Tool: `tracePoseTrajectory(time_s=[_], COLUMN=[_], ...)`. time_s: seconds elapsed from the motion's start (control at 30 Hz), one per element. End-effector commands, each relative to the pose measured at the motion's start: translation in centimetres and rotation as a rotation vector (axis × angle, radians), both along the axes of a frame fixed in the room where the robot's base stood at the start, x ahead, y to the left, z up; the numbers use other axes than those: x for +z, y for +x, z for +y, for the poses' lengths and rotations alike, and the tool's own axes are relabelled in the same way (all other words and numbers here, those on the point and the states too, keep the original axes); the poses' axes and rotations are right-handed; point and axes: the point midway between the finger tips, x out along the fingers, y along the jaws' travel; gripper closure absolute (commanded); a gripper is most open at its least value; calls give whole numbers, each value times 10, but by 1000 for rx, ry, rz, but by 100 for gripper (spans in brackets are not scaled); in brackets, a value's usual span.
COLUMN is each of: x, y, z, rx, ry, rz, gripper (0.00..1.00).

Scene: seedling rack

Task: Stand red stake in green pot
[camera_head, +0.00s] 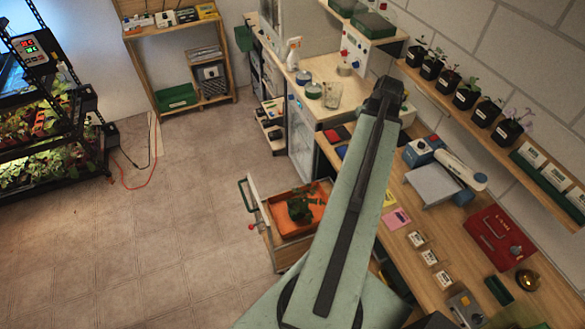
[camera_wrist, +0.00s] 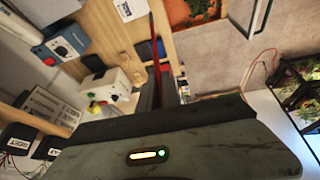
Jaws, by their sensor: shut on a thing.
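In the wrist view the red stake (camera_wrist: 155,48) is a thin red line running up from between the dark jaws of my gripper (camera_wrist: 158,88). The jaws are shut on it. In the head view my gripper (camera_head: 385,95) is the dark end of my raised arm, in front of the workbench and shelf; the stake cannot be made out there. A leafy green plant (camera_head: 300,206) stands on an orange tray (camera_head: 290,224) in an open drawer, and its pot is hidden by leaves. I cannot clearly identify the green pot.
The wooden workbench (camera_head: 398,250) carries a red toolbox (camera_head: 500,243), seed packets and a grey device. A wall shelf (camera_head: 460,110) with several dark potted plants runs above it. The open drawer (camera_head: 272,236) juts into the room.

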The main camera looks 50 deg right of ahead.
Motion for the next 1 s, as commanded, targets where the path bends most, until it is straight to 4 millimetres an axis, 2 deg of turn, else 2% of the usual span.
tracePoseTrajectory(time_s=[0.07, 0.17, 0.27, 0.4, 0.47, 0.7, 0.8, 0.9, 1.0], x=[-2, -22, -61, -127, -153, -256, -294, -323, -340], y=[4, 15, 35, 73, 89, 151, 174, 192, 205], z=[2, 6, 14, 31, 39, 74, 89, 102, 112], rx=[5, 15, 29, 49, 58, 90, 100, 111, 117], ry=[0, 0, 2, 7, 8, 21, 26, 32, 37], rz=[0, -4, -13, -33, -42, -76, -90, -101, -109], gripper=[100, 100, 100, 100, 100, 100, 100, 100, 100])
